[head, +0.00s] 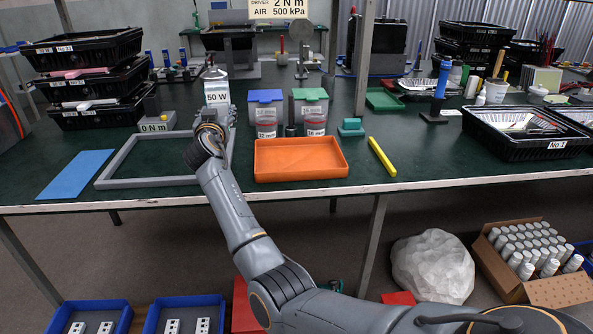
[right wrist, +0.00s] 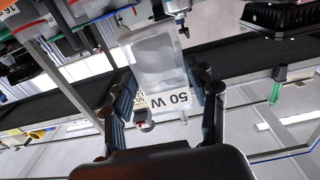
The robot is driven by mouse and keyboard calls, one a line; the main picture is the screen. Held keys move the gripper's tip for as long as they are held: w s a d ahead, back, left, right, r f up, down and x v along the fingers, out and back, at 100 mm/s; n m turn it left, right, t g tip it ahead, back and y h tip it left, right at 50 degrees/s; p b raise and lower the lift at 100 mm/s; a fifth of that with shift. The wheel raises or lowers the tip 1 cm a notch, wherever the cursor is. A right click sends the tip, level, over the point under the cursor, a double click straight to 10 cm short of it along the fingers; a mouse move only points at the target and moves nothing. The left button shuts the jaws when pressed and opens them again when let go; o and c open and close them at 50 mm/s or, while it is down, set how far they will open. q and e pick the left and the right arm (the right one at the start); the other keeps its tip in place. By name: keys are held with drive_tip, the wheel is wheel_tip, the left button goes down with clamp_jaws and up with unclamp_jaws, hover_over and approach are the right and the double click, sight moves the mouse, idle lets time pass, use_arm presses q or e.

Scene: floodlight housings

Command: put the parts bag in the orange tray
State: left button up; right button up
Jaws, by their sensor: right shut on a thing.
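The parts bag (head: 216,88) is a clear packet with a white "50 W" label. My right gripper (head: 214,112) is shut on it and holds it up, left of the orange tray. In the right wrist view the bag (right wrist: 158,60) sits between the two fingers of the right gripper (right wrist: 166,88), its label near the palm. The orange tray (head: 300,174) lies near the front edge of the green table, right of my right gripper, and looks empty. My left gripper is not in view.
A grey frame (head: 127,181) and a blue mat (head: 76,174) lie left of the tray. Clear jars (head: 315,124) and lidded bins stand behind it. A yellow bar (head: 382,157) lies to its right. Black crates (head: 525,144) stand further right.

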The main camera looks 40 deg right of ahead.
drive_tip(key=shift+d, duration=0.3)
drive_tip(key=s+d+f, duration=0.4)
drive_tip(key=s+d+f+p, duration=0.1)
drive_tip(key=s+d+f, duration=0.3)
drive_tip(key=s, duration=0.1)
drive_tip(key=shift+d, duration=0.1)
drive_tip(key=shift+s+d+f, duration=0.3)
drive_tip(key=shift+s+f, duration=0.05)
drive_tip(key=shift+f, duration=0.1)
drive_tip(key=f, duration=0.2)
drive_tip(key=shift+s+d+f+b, duration=0.1)
drive_tip(key=shift+s+f+b, duration=0.1)
drive_tip(key=shift+f+b, duration=0.1)
drive_tip(key=shift+f, duration=0.5)
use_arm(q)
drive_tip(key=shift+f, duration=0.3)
